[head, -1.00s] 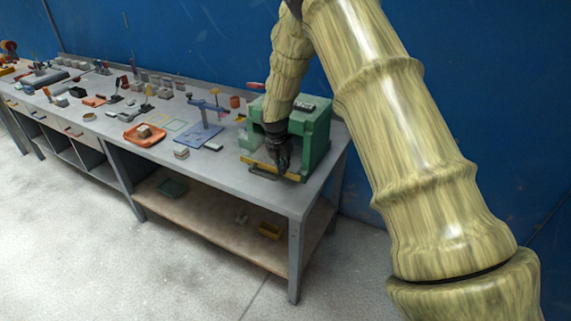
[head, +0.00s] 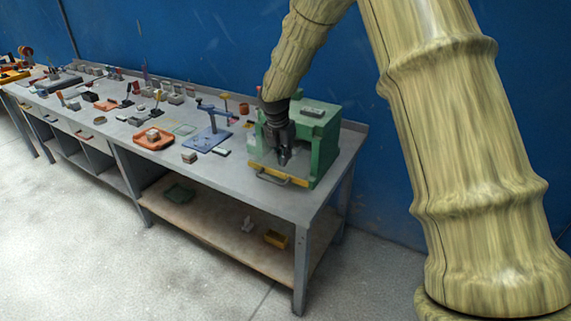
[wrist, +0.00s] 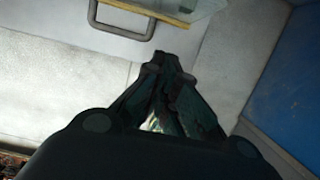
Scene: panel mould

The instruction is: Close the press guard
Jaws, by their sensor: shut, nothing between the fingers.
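The green press (head: 326,148) stands at the right end of the bench. Its guard has a yellow bar (head: 281,175) low across the front, with a grey handle (head: 272,181) on it. In the wrist view the handle (wrist: 124,20) and the yellow strip (wrist: 155,9) lie at the top, beside a clear panel (wrist: 196,8). My gripper (head: 284,160) is in front of the press and looks just above the bar in the head view. Its fingers (wrist: 168,62) are shut, empty and apart from the handle in the wrist view. My wrist hides part of the press front.
The grey bench (head: 235,179) runs left with a blue clamp stand (head: 208,138), an orange tray (head: 152,139) and several small parts. A blue wall (head: 200,40) stands behind. The floor in front is clear.

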